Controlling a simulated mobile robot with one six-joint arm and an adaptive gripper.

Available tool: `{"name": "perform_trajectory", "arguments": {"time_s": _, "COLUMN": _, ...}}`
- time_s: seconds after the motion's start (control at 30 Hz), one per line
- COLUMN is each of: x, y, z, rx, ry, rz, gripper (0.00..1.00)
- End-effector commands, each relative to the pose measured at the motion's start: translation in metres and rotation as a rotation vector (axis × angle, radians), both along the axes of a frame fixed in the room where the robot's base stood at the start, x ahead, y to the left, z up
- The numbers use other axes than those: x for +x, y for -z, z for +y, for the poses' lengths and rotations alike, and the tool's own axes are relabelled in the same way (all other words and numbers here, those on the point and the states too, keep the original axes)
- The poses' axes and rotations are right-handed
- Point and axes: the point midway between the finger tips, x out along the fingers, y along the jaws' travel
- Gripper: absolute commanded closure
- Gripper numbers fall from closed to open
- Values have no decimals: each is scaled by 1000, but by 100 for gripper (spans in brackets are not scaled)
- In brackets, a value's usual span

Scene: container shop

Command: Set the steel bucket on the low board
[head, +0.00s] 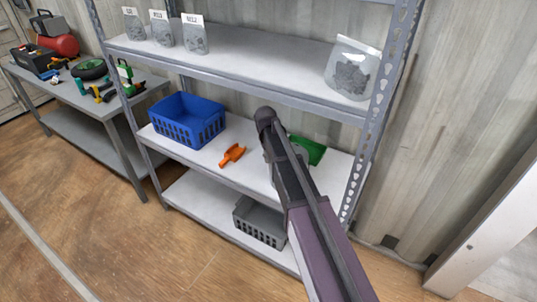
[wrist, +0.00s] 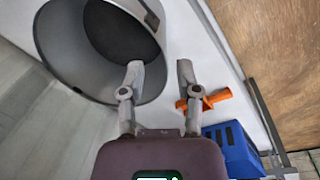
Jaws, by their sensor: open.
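The steel bucket (wrist: 55,40) is large in the wrist view, a grey, round, open vessel with a dark inside, on the white middle shelf. My gripper (wrist: 160,72) is open at its lower right rim. One finger overlaps the bucket's opening and the other lies outside the rim, so the rim passes between them in the picture. I cannot tell whether either finger touches it. In the head view my arm hides most of the bucket and the gripper. The low board (head: 192,199) is the white bottom shelf of the rack, bare at its left.
A green item (head: 313,151) is behind my arm. A grey basket (head: 259,223) occupies part of the low board. A rack post (head: 362,165) stands at the right.

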Motion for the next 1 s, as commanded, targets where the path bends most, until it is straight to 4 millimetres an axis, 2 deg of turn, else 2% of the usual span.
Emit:
{"name": "perform_trajectory", "arguments": {"time_s": 0.03, "x": -19, "y": 0, "z": -8, "rx": 6, "ry": 14, "rz": 1, "gripper": 57}}
{"name": "perform_trajectory", "arguments": {"time_s": 0.17, "x": -66, "y": 0, "z": -29, "rx": 26, "ry": 67, "rz": 4, "gripper": 57}}
{"name": "perform_trajectory", "arguments": {"time_s": 0.4, "x": -169, "y": 1, "z": -66, "rx": 77, "ry": 189, "rz": 13, "gripper": 57}}
{"name": "perform_trajectory", "arguments": {"time_s": 0.53, "x": -213, "y": 1, "z": -78, "rx": 100, "ry": 244, "rz": 17, "gripper": 57}}
{"name": "perform_trajectory", "arguments": {"time_s": 0.6, "x": -229, "y": 1, "z": -82, "rx": 109, "ry": 264, "rz": 18, "gripper": 57}}
{"name": "perform_trajectory", "arguments": {"time_s": 0.7, "x": -242, "y": 1, "z": -85, "rx": 116, "ry": 282, "rz": 19, "gripper": 57}}
{"name": "perform_trajectory", "arguments": {"time_s": 1.0, "x": -244, "y": 1, "z": -86, "rx": 120, "ry": 290, "rz": 20, "gripper": 57}}
